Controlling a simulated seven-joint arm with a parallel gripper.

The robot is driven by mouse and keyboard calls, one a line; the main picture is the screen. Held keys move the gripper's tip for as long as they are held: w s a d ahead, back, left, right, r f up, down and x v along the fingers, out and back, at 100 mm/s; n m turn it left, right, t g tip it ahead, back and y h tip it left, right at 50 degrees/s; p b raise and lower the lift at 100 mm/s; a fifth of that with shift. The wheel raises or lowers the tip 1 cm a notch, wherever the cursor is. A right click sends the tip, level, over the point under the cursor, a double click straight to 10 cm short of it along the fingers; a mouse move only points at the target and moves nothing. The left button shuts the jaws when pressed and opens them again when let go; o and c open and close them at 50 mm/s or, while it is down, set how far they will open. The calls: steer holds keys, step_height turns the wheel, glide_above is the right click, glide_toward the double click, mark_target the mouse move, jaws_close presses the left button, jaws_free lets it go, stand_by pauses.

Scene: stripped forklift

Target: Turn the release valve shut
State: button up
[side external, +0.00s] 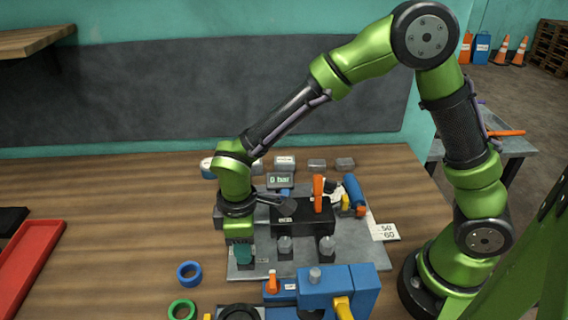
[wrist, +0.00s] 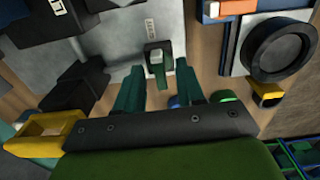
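My gripper (side external: 243,256) points down at the left edge of the grey plate in the side external view. In the wrist view its two teal fingers (wrist: 158,67) are apart with a clear gap between them. A small valve with a green handle and a pale top (wrist: 158,60), which looks like the release valve, sits on a dark base just beyond the gap, roughly in line with it. No contact with the fingers shows. In the side external view my gripper hides this valve. A display reading 0 bar (side external: 281,180) stands behind on the plate.
An upright orange lever (side external: 318,194) rises from a black block. Two dark posts with grey knobs (side external: 285,246) stand right of my gripper. A blue and yellow unit (side external: 338,287) is in front. Blue (side external: 189,273) and green (side external: 182,309) rings lie on the table; a red tray (side external: 32,262) is left.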

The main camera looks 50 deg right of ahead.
step_height(320, 180, up, 17)
stand_by(0.5)
steer(key=shift+w+f, duration=0.1)
steer(key=s+d+r+m+t+y, duration=0.1)
steer(key=s+d+m+t, duration=0.2)
steer(key=s+d+m, duration=0.2)
steer(key=s+d+r+m+t+y, duration=0.1)
steer(key=s+d+m+t, duration=0.3)
steer(key=d, duration=0.8)
steer(key=s+m, duration=0.2)
steer(key=m, duration=0.2)
steer(key=shift+d+r, duration=0.2)
steer(key=shift+r, duration=0.15)
